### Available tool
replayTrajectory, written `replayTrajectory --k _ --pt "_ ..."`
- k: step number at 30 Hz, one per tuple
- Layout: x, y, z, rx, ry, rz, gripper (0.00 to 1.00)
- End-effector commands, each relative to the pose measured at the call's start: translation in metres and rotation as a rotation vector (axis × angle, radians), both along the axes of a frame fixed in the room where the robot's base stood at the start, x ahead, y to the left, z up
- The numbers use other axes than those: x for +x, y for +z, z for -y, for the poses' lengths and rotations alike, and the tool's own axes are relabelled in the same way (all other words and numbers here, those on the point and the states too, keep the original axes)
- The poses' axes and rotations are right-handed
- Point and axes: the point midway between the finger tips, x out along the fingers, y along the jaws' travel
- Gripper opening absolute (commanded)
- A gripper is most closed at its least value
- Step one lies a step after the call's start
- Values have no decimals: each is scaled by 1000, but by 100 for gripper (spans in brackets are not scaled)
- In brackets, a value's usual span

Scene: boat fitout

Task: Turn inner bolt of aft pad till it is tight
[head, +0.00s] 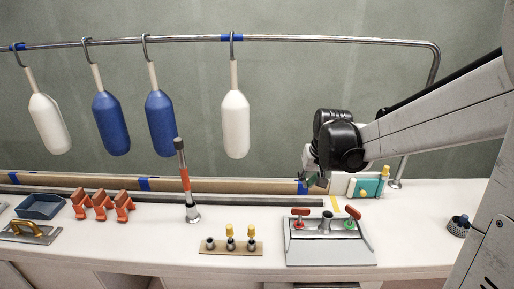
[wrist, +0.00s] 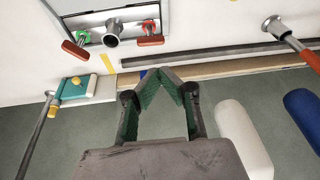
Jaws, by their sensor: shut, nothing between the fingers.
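No part is labelled as the aft pad, and I cannot tell which bolt is the inner one. A grey plate (head: 330,250) on the right of the bench carries a short metal tube (head: 325,222) between two red T-handles. The left handle (head: 300,212) has a red base, the right handle (head: 353,213) a green one. In the wrist view the green-based handle (wrist: 75,47) and the red-based handle (wrist: 150,38) show at the top. My gripper (head: 311,186) is above the bench's back edge, behind the plate and apart from it. Its fingertips (wrist: 161,72) meet, empty.
A teal block with a yellow knob (head: 370,187) stands right of my gripper. A board with several short posts (head: 231,247) lies left of the plate. An upright red-and-grey post (head: 186,180) stands further left. White and blue fenders (head: 236,125) hang from a rail behind.

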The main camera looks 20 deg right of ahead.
Motion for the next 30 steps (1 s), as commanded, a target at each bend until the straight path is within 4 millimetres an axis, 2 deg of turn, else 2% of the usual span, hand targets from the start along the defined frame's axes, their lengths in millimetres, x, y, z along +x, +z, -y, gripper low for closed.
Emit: replayTrajectory --k 6,12,18,30 --pt "33 -35 35 25 -35 -51 0" --pt "51 -67 59 47 -56 -87 0" --pt "57 -82 69 56 -64 -103 0" --pt "61 -102 69 57 -65 -104 0"
